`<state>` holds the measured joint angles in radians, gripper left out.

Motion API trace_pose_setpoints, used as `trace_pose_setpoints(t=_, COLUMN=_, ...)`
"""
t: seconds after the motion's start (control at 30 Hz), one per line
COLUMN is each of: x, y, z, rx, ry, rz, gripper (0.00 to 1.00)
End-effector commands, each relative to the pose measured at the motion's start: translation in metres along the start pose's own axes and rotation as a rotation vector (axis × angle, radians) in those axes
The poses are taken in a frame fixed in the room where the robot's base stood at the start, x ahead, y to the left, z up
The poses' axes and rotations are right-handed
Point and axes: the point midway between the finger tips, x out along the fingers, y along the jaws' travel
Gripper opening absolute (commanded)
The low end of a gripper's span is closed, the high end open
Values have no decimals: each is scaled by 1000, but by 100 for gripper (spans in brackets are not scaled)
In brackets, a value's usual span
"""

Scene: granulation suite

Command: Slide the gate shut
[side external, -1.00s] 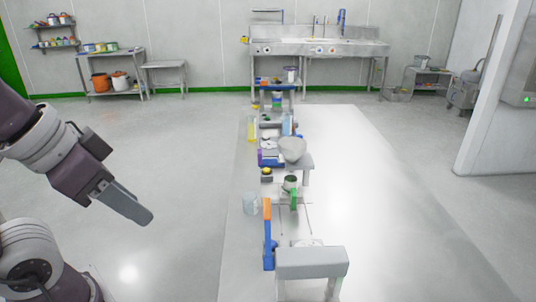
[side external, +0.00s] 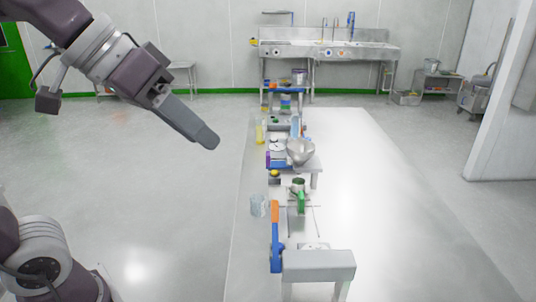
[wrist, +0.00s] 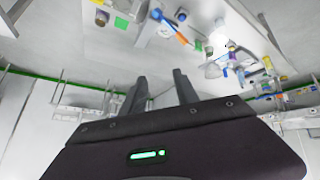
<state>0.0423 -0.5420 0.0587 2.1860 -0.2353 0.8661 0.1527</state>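My gripper (side external: 212,142) is up in the air to the left of the bench, well apart from everything on it. In the wrist view its two fingers (wrist: 160,82) stand apart with nothing between them. I cannot say for sure which part is the gate. A small upright green piece (side external: 301,203) stands by a dark-topped green can (side external: 298,184) on the bench, and thin rods lie near it. A blue bar with an orange end (side external: 276,235) is closer to the camera; it also shows in the wrist view (wrist: 170,27).
A grey block on legs (side external: 318,266) stands at the front of the bench (side external: 390,230). A clear beaker (side external: 258,205) is at the left edge. A metal bowl (side external: 300,150) and several small items stand farther back. The bench's right side is bare.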

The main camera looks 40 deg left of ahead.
Motion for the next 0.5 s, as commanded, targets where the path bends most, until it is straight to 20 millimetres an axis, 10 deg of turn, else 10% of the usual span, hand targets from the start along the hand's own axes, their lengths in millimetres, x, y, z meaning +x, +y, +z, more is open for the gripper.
trace_pose_setpoints(t=0.17, x=42, y=-3, z=-141, rx=-97, ry=237, rz=95, gripper=36)
trace_pose_setpoints(t=0.3, x=91, y=-55, z=-243, rx=-215, ry=436, rz=-6, gripper=36)
trace_pose_setpoints(t=0.5, x=159, y=-156, z=-302, rx=-338, ry=579, rz=-324, gripper=36)
